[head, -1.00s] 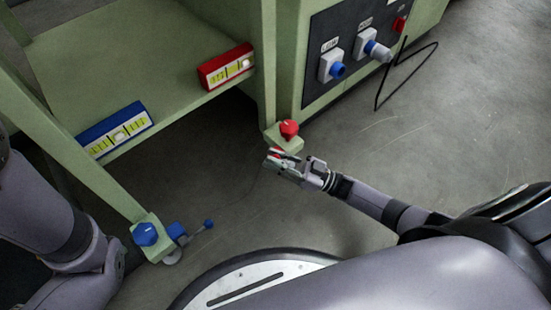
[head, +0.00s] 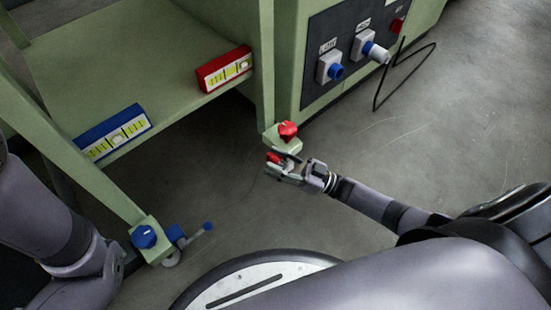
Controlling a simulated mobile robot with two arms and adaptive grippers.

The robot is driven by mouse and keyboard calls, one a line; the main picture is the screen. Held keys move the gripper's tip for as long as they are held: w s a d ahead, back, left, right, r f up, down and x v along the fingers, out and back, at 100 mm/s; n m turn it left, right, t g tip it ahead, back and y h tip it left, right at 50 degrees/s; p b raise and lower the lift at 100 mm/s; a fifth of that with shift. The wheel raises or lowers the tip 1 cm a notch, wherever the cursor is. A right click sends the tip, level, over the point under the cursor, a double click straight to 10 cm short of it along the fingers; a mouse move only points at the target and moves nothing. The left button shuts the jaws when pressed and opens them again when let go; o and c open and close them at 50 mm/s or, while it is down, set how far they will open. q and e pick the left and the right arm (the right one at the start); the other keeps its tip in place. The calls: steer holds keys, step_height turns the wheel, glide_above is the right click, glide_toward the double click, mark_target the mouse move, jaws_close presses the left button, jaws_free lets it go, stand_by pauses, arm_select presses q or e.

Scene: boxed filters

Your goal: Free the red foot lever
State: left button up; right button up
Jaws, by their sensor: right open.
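The red foot lever (head: 272,157) shows as a small red piece below the green foot bracket at the cart's right leg. A red knob (head: 288,131) sits on top of that bracket. My right gripper (head: 278,163) is open at the red lever, with its fingers around or beside it. It partly hides the lever, and I cannot tell whether they touch. My left arm comes in at the left edge, but its gripper is not in view.
A blue knob (head: 144,237) and a blue lever (head: 207,227) with a caster are at the near left leg. Red and blue labelled boxes (head: 225,69) (head: 113,131) sit on the shelf edge. A socket panel (head: 345,50) stands behind.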

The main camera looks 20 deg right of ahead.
steer(key=v, duration=1.1)
steer(key=shift+d, duration=0.2)
steer(key=shift+s+f, duration=0.1)
